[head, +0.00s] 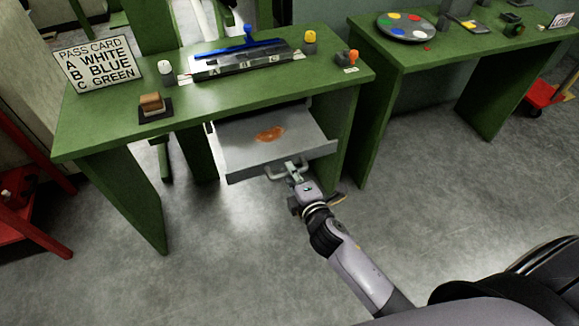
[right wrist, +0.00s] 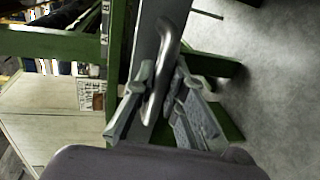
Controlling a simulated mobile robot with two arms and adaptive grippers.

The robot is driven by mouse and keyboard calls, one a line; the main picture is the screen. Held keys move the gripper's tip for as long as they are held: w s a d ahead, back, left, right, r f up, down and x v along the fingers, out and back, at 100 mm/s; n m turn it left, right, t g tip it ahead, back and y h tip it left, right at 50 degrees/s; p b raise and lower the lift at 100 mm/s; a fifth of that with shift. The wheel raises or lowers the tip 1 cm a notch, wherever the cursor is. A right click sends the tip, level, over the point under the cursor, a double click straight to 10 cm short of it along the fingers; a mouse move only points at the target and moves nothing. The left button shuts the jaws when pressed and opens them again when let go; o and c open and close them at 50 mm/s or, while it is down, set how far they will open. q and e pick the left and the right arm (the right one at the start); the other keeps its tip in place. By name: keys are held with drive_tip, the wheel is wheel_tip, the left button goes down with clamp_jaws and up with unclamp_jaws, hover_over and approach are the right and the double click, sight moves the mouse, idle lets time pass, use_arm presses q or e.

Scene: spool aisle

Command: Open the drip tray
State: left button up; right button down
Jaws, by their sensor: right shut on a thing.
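The drip tray (head: 240,143) is a flat grey metal drawer under the green bench. It stands pulled out from the bench, with an orange-brown stain (head: 270,134) on its floor. Its bar handle (head: 275,175) is on the front face. My right gripper (head: 293,170) is at the handle, with its fingers shut on the bar. In the right wrist view the fingers of the gripper (right wrist: 152,100) lie on either side of the curved metal handle (right wrist: 165,62). My left gripper is in neither view.
The green bench (head: 110,118) carries a pass card sign (head: 97,63), a brown block on a black pad (head: 153,104), a blue-handled squeegee (head: 240,48) and small knobs. A second green bench (head: 440,52) stands to the right. A red stand (head: 25,195) is at left. The floor in front is clear.

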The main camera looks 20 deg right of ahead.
drive_tip(key=shift+s, duration=0.3)
drive_tip(key=c, duration=1.6)
unclamp_jaws()
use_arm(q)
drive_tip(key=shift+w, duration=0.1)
use_arm(e)
drive_tip(key=v, duration=1.2)
